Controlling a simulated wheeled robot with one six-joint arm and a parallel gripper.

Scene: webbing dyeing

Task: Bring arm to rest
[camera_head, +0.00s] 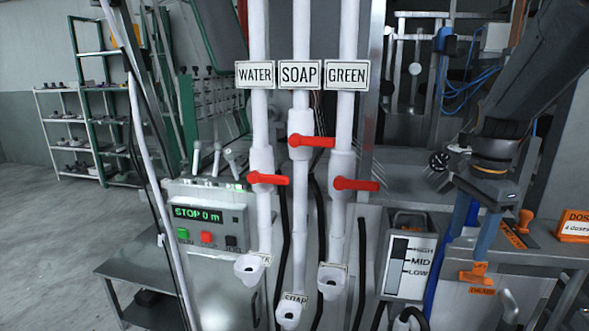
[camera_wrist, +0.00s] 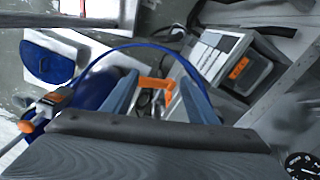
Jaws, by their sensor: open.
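My gripper (camera_head: 470,245) hangs at the right in the head view, with its two blue fingers pointing down. It is open; the fingers stand apart in the wrist view (camera_wrist: 160,80). Orange labelled parts (camera_head: 478,278) show just below and behind the fingertips in the head view. In the wrist view an orange part (camera_wrist: 156,84) shows between the fingers. I cannot tell its distance from them, but nothing appears clamped. My dark arm comes down from the upper right of the head view.
White WATER, SOAP and GREEN pipes with red valve handles (camera_head: 312,141) stand in the middle. A level box (camera_head: 408,268) marked HIGH, MID, LOW is left of my gripper. A control panel (camera_head: 208,226) reads STOP 0 m. An orange DOSE sign (camera_head: 574,227) stands right. Floor at left is open.

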